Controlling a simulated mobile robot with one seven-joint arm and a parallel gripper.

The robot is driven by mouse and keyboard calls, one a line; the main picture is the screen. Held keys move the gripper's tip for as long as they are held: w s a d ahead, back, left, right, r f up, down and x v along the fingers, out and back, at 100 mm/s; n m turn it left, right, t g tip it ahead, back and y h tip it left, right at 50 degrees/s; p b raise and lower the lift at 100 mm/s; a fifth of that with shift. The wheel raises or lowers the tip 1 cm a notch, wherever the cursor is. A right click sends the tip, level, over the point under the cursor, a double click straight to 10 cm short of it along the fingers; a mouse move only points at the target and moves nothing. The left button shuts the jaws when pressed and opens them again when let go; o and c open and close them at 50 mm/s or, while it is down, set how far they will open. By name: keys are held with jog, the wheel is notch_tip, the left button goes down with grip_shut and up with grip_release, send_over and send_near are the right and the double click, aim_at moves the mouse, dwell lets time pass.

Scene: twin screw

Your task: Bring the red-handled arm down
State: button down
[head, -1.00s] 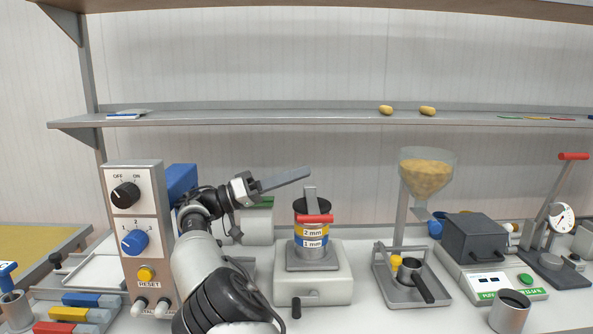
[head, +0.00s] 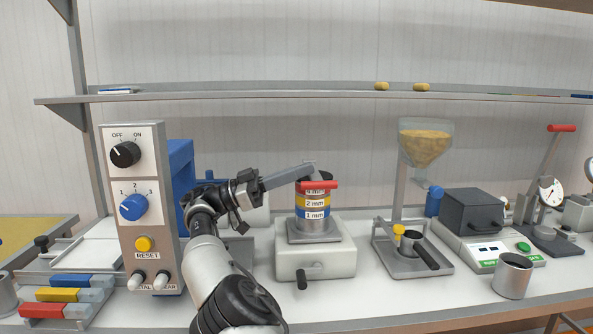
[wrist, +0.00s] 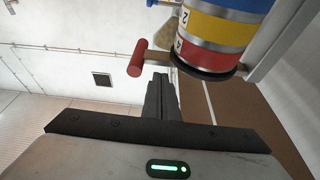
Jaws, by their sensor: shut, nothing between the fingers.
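A stack of sieve rings (head: 315,203) with coloured bands stands upright on a pale base box in the head view. A short grey arm with a red crossbar handle (head: 317,185) lies across its top, the handle at the front. The handle (wrist: 137,57) and the stack (wrist: 215,35) also show in the wrist view. My gripper (head: 308,169) is shut and empty; its long grey fingers point right, with their tips at the stack's top by this arm. I cannot tell whether they touch. A second red-handled lever (head: 561,128) stands raised at the far right, away from my gripper.
A control box (head: 145,215) with knobs stands left of my arm. Right of the stack are a hopper (head: 425,145), a tray (head: 412,265), a dark box (head: 472,212) on a scale, and a metal cup (head: 513,275). A shelf (head: 300,93) runs above.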

jog(key=shift+s+f, duration=0.1)
jog(key=shift+f, duration=0.55)
jog(key=shift+f, duration=0.15)
